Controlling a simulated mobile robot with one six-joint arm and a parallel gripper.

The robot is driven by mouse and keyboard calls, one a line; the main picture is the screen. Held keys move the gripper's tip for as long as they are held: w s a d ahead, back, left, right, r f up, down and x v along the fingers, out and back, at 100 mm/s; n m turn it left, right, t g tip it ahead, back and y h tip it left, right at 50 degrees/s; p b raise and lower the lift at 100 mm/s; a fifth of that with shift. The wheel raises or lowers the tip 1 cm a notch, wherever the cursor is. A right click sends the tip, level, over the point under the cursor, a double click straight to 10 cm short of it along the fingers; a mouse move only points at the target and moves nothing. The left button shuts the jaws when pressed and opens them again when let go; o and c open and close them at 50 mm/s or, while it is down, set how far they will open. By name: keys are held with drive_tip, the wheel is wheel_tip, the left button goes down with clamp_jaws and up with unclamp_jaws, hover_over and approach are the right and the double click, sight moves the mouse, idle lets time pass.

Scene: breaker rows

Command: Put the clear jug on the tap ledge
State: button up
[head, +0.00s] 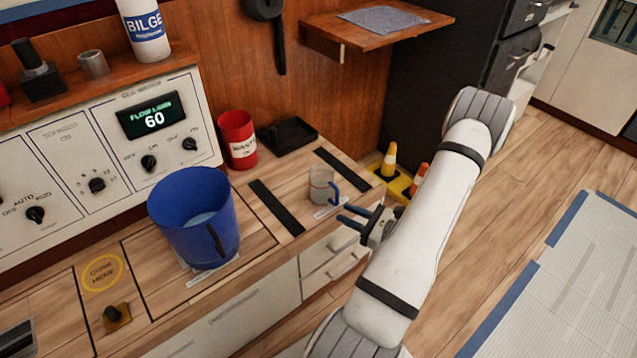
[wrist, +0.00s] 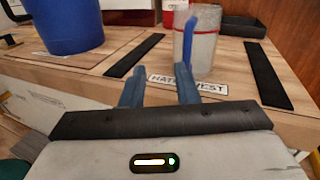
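The clear jug (head: 321,187) with a blue handle stands upright on the wooden counter, at its right part. In the wrist view the jug (wrist: 204,45) stands just beyond my fingertips, its blue handle toward me and slightly left. My gripper (head: 350,217) is at the counter's front edge, its two blue fingers apart with nothing between them. In the wrist view my gripper (wrist: 160,84) points at the counter, short of the jug. No ledge is marked as the tap ledge; a wooden shelf (head: 435,19) with a grey cloth is on the wall at the upper right.
A big blue bucket (head: 180,220) holding liquid stands left of the jug. A red tin (head: 237,140) and a black tray (head: 287,135) are behind it. Black strips (head: 277,208) lie on the counter. A yellow cone (head: 389,160) stands beyond the counter's right end.

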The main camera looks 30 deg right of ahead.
sight(337, 205)
drive_tip(key=shift+w+d+f+m+t+h+b, duration=0.1)
drive_tip(key=shift+w+f+m+t+h+b, duration=0.25)
drive_tip(key=shift+w, duration=0.8)
drive_tip(key=shift+w+d+f+m+t+h+b, duration=0.15)
drive_tip(key=shift+w+m+h+b, duration=0.3)
drive_tip(key=shift+w, duration=0.65)
drive_tip(key=shift+w+d+f+m+t+h+b, duration=0.1)
drive_tip(key=shift+w+f+m+t+h+b, duration=0.25)
drive_tip(key=shift+w, duration=0.8)
drive_tip(key=shift+c, duration=0.3)
clamp_jaws()
